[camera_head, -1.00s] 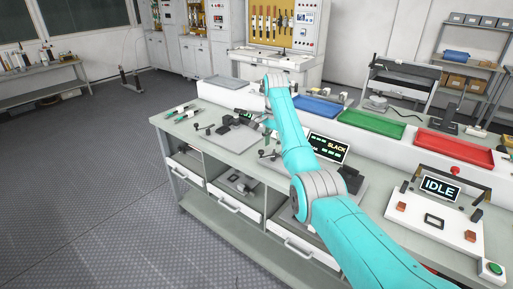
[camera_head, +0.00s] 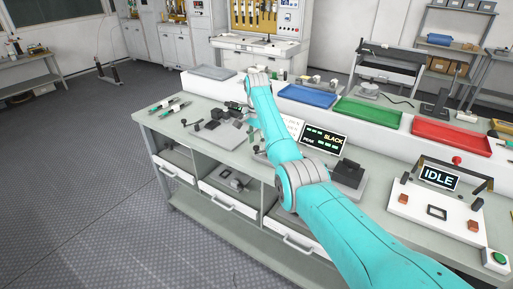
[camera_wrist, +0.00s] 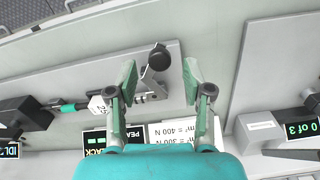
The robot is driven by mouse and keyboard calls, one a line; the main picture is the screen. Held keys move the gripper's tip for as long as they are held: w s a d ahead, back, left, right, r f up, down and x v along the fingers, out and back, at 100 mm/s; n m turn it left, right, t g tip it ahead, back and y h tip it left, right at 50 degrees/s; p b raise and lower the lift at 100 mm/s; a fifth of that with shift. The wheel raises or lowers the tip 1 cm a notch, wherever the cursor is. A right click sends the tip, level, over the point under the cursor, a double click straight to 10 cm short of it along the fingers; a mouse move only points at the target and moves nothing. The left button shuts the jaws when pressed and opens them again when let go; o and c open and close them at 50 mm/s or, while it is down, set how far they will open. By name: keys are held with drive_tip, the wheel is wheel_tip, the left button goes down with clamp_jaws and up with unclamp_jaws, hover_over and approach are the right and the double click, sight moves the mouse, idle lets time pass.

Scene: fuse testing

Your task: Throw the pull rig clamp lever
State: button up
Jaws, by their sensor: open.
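My gripper (camera_wrist: 158,70) is open, with one finger on each side of the lever in the picture. I see a gap at both sides and cannot tell the height between them. A fuse with green and black parts (camera_wrist: 70,106) and a white label lies left of the gripper. The rig display reads SLACK (camera_head: 326,139) in the head view, where my arm hides the lever.
A second grey plate (camera_wrist: 270,60) lies to the right in the wrist view. In the head view, a black block (camera_head: 347,173) stands by the display. Blue (camera_head: 307,95), green (camera_head: 368,112) and red (camera_head: 451,138) trays line the back. An IDLE panel (camera_head: 439,178) stands at right.

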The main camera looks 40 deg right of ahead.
sight(257, 146)
drive_tip(key=shift+f, duration=1.65)
clamp_jaws()
